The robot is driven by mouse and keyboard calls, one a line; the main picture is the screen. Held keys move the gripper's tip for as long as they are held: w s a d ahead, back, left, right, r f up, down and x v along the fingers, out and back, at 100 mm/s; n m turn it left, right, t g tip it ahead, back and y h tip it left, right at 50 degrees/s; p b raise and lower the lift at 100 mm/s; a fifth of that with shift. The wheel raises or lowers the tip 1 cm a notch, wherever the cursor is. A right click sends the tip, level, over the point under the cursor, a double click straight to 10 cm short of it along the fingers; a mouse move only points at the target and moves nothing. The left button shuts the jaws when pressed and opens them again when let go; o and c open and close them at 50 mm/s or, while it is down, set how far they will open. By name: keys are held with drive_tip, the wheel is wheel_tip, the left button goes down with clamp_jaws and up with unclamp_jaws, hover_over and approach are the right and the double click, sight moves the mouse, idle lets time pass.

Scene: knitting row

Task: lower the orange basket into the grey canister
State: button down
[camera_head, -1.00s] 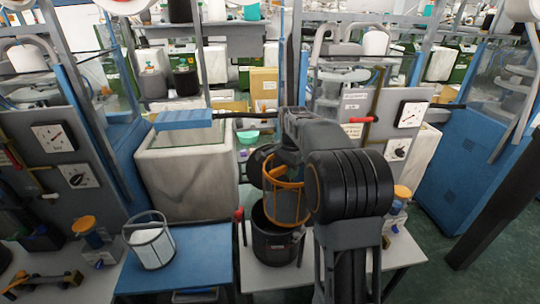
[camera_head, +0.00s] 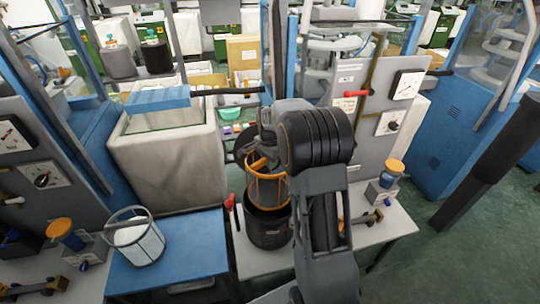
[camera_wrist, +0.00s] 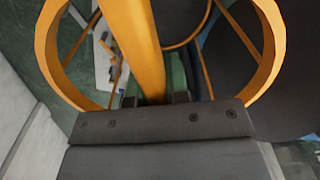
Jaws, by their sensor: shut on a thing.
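The orange basket (camera_head: 268,188) has an orange rim, thin ribs and see-through mesh sides. My gripper (camera_head: 258,158) is shut on its orange handle, which fills the middle of the wrist view (camera_wrist: 138,40). The basket hangs roughly upright over the dark grey canister (camera_head: 270,232), which stands on a light table. The basket's lower end overlaps the canister mouth in the head view. I cannot tell whether it is just above the rim or slightly inside. My arm hides part of the right side.
A white basket (camera_head: 137,238) stands on the blue table (camera_head: 180,258) to the left. A dark round lid-like disc (camera_head: 245,143) is behind the canister. A red handle (camera_head: 230,204) is left of it. An orange-topped device (camera_head: 388,182) stands to the right.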

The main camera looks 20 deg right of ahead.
wheel_tip(320, 180, down, 24)
drive_tip(key=b, duration=1.5)
idle(0.4)
drive_tip(key=shift+c, duration=2.2)
unclamp_jaws()
drive_tip(key=shift+r, duration=0.15)
drive_tip(key=shift+r+p, duration=2.8)
drive_tip(key=shift+r, duration=1.6)
drive_tip(key=shift+f, duration=0.1)
